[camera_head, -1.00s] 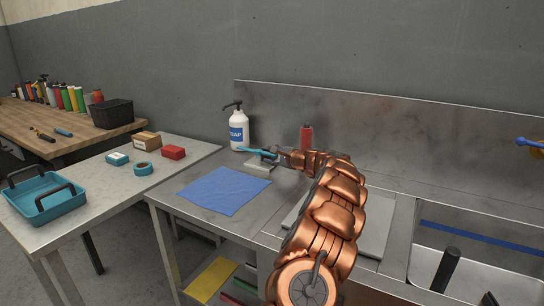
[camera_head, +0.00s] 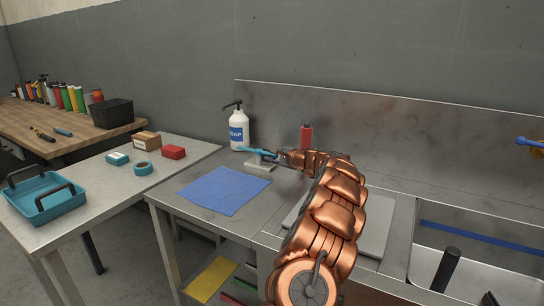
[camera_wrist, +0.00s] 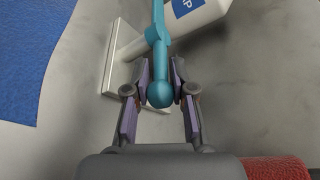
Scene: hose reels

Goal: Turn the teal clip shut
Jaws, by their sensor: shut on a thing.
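The teal clip (camera_head: 256,151) is a long lever on a pale block-shaped base (camera_head: 262,165) on the steel counter, in front of the soap bottle. In the wrist view the teal clip (camera_wrist: 157,40) runs up from between my fingers, ending in a round knob, and the base (camera_wrist: 113,62) lies to its left. My gripper (camera_head: 281,157) comes in from the right and is shut on the clip's knob end; it also shows in the wrist view (camera_wrist: 160,88). The far end of the clip is cut off in the wrist view.
A soap bottle (camera_head: 238,130) stands close behind the clip. A red bottle (camera_head: 306,136) stands behind my arm. A blue cloth (camera_head: 224,190) lies flat in front. A sink (camera_head: 470,262) is at the right.

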